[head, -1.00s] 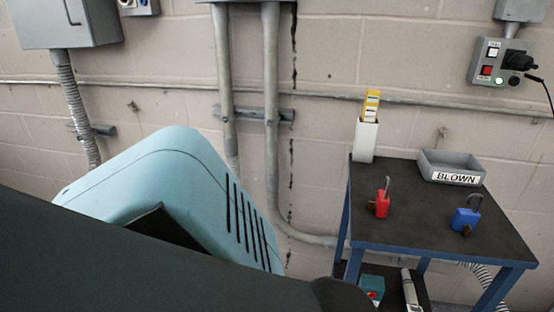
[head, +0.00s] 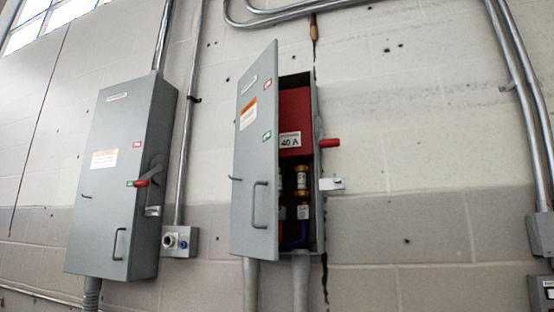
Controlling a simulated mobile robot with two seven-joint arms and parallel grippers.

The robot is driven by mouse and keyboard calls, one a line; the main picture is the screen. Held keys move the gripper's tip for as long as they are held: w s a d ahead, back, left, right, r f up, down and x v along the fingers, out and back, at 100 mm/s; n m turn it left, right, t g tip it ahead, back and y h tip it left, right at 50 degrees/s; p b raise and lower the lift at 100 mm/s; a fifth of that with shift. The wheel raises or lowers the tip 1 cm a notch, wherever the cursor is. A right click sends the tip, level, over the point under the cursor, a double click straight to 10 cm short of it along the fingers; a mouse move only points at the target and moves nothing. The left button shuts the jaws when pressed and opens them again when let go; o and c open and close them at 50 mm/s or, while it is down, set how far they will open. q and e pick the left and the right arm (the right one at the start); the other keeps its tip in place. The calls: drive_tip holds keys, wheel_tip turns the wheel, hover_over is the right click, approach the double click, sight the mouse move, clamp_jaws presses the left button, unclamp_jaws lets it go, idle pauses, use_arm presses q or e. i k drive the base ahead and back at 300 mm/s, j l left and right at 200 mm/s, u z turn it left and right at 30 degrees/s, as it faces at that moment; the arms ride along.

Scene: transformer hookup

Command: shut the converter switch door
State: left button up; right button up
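Two grey switch boxes hang on the wall in the head view. The right box has its door (head: 254,160) standing partly open, hinged on the left, with a bar handle (head: 259,204) low on its face. Through the gap show a red panel (head: 294,118) with a "40 A" label and a brass-ended fuse (head: 301,178). A red-tipped lever (head: 329,143) sticks out on this box's right side. The left box (head: 110,185) has its door shut and a red-tipped lever (head: 141,183). I cannot read which box is the converter switch. Neither gripper is in view.
Conduits run above and below the boxes. A small socket box (head: 180,241) sits between them. Another grey box (head: 541,235) is at the right edge. The wall right of the open box is largely clear.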

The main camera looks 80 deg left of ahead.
sight(254, 230)
drive_tip(key=i+j+u, duration=0.1)
drive_tip(key=u, duration=0.3)
drive_tip(key=i+u, duration=0.25)
drive_tip(key=u, duration=0.15)
drive_tip(key=i+u, duration=0.15)
drive_tip(key=u, duration=0.3)
drive_tip(key=k+j+u, duration=0.1)
drive_tip(key=u, duration=0.3)
drive_tip(key=k+j+u, duration=0.15)
drive_tip(key=k+u, duration=0.25)
drive_tip(key=j+u, duration=0.2)
drive_tip(key=u, duration=0.2)
